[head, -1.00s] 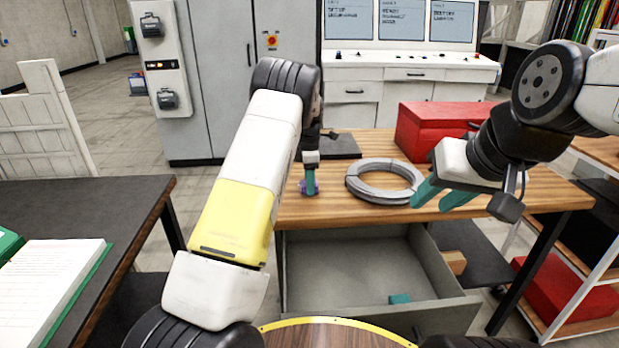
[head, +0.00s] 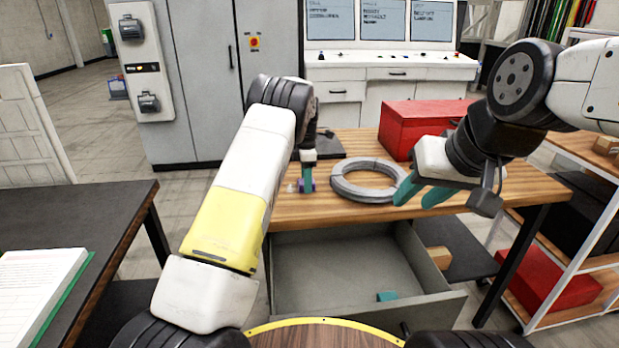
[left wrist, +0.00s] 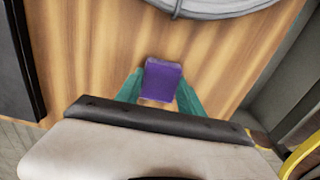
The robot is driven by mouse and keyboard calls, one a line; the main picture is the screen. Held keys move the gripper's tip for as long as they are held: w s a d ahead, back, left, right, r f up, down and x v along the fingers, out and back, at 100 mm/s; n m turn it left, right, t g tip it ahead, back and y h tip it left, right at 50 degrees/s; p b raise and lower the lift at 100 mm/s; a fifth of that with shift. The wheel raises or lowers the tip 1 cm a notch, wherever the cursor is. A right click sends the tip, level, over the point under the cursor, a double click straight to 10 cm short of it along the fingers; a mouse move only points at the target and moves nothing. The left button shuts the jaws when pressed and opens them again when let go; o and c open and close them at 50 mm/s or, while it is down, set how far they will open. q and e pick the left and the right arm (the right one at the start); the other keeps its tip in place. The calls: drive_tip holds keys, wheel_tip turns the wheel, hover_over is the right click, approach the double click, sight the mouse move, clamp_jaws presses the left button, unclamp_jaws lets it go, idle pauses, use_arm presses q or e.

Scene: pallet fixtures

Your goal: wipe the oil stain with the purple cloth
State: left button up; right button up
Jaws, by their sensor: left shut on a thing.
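My left gripper (head: 307,187) is low over the near left part of the wooden tabletop, left of the grey coil. It is shut on the purple cloth (left wrist: 162,80), which shows as a small folded block between the teal fingers in the left wrist view. In the head view the fingers mostly hide the cloth. A small pale spot (head: 291,188) shows just left of the fingers; I cannot tell whether it is the oil stain. No clear stain shows in the left wrist view. My right gripper (head: 420,194) is open and empty, near the coil's right side.
The grey coil (head: 345,188) lies close to the right of my left gripper. A red toolbox (head: 415,125) stands behind it on the wooden table (head: 470,200). The drawer (head: 335,265) below is open, with a small teal block (head: 387,296) inside. A dark table (head: 90,205) is at left.

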sight(295, 187)
use_arm(q)
drive_tip(key=shift+s+a, duration=0.2)
drive_tip(key=shift+a, duration=0.8)
drive_tip(key=shift+s+a, duration=0.15)
drive_tip(key=shift+a, duration=0.8)
drive_tip(key=shift+s+a+f, duration=0.1)
drive_tip(key=shift+s+a, duration=0.15)
drive_tip(key=shift+a, duration=0.75)
drive_tip(key=shift+s+a+f, duration=0.1)
drive_tip(key=shift+s+a, duration=0.1)
drive_tip(key=shift+a, duration=0.8)
drive_tip(key=shift+w+a, duration=0.2)
drive_tip(key=shift+w, duration=0.35)
drive_tip(key=shift+w+d+r, duration=0.1)
drive_tip(key=shift+w+r, duration=0.05)
drive_tip(key=shift+w, duration=0.05)
drive_tip(key=shift+w+d+r, duration=0.1)
drive_tip(key=shift+w+d, duration=0.1)
drive_tip(key=shift+d, duration=0.8)
drive_tip(key=shift+w+d, duration=0.2)
drive_tip(key=shift+d, duration=0.8)
drive_tip(key=shift+w+d, duration=0.2)
drive_tip(key=shift+d, duration=0.8)
drive_tip(key=shift+w+d, duration=0.15)
drive_tip(key=shift+d, duration=0.8)
drive_tip(key=shift+r, duration=2.95)
